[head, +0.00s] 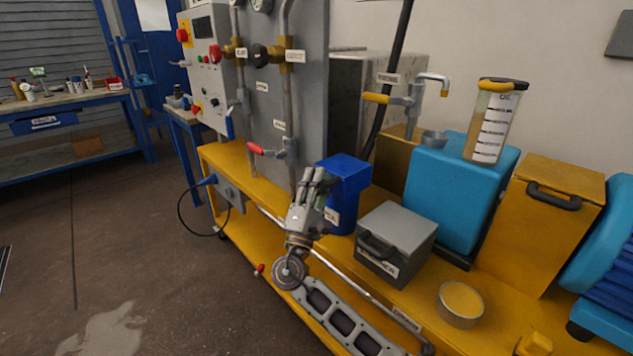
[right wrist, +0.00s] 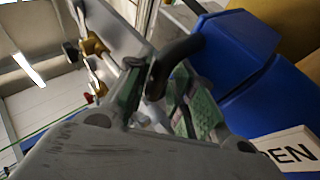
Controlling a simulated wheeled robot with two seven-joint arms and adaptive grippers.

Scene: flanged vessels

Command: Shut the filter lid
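The blue filter box (head: 343,208) stands on the yellow bench, with its blue lid (head: 346,168) at the top. In the right wrist view the blue lid (right wrist: 230,50) fills the upper right, with a seam below it. A black handle (right wrist: 178,62) shows there between my fingers. How it joins the lid is hidden. My right gripper (head: 317,181) is at the left side of the lid. Its fingers, with green pads, are apart around the handle in the wrist view (right wrist: 160,105); firm contact cannot be told. My left gripper is not in view.
A grey lidded box (head: 398,240) stands close right of the filter. Behind it are a blue block (head: 452,190) with an oil jar (head: 495,120). A red-handled valve (head: 270,152) and pipes are left of my gripper. A round tin (head: 460,303) sits at the front right.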

